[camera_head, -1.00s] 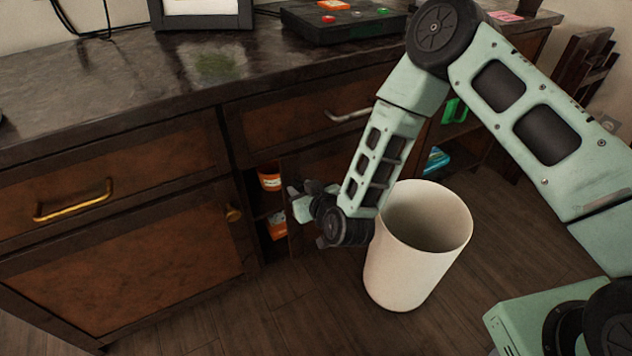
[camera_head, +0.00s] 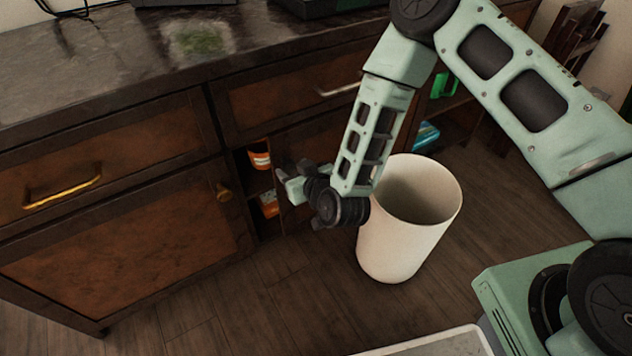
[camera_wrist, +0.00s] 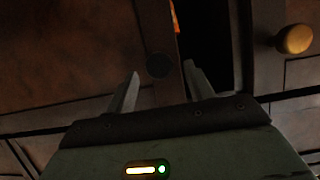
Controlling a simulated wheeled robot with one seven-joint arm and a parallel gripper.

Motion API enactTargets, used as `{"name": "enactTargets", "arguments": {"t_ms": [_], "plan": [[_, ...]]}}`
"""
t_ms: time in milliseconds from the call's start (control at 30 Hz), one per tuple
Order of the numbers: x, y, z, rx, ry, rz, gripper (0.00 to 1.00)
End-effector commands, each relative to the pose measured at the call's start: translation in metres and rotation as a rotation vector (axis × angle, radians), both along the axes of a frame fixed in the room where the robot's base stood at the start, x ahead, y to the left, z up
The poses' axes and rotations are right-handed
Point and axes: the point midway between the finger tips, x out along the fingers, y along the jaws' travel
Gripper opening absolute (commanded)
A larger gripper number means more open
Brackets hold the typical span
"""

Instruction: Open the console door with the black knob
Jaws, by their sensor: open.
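The black knob (camera_wrist: 158,66) shows in the wrist view near the free edge of a brown console door (camera_wrist: 75,45). My gripper (camera_wrist: 162,72) is open, with one finger on each side of the knob in that view; I cannot tell whether they touch it. A dark gap (camera_wrist: 216,45) with an orange strip lies beside the door edge, so the door looks ajar. In the head view my gripper (camera_head: 285,182) is in front of this door (camera_head: 312,142), hiding the knob and part of the door edge.
A door with a gold knob (camera_head: 223,192) is shut to the left. An orange container (camera_head: 259,156) stands inside the gap. A white bin (camera_head: 400,235) stands on the floor close to the right of my wrist. Wooden floor (camera_head: 260,300) in front is clear.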

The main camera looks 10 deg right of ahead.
Motion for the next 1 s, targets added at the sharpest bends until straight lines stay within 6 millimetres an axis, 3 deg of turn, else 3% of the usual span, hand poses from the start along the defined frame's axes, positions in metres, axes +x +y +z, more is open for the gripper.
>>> {"name": "enactTargets", "arguments": {"t_ms": [400, 600, 800, 1000], "plan": [[-0.085, -0.030, 0.039, -0.003, 0.005, 0.005, 0.53], [-0.118, -0.042, 0.052, -0.002, 0.004, 0.004, 0.53], [-0.132, -0.048, 0.058, -0.001, 0.002, 0.001, 0.53], [-0.134, -0.049, 0.059, -0.001, 0.001, 0.000, 0.53]]}}
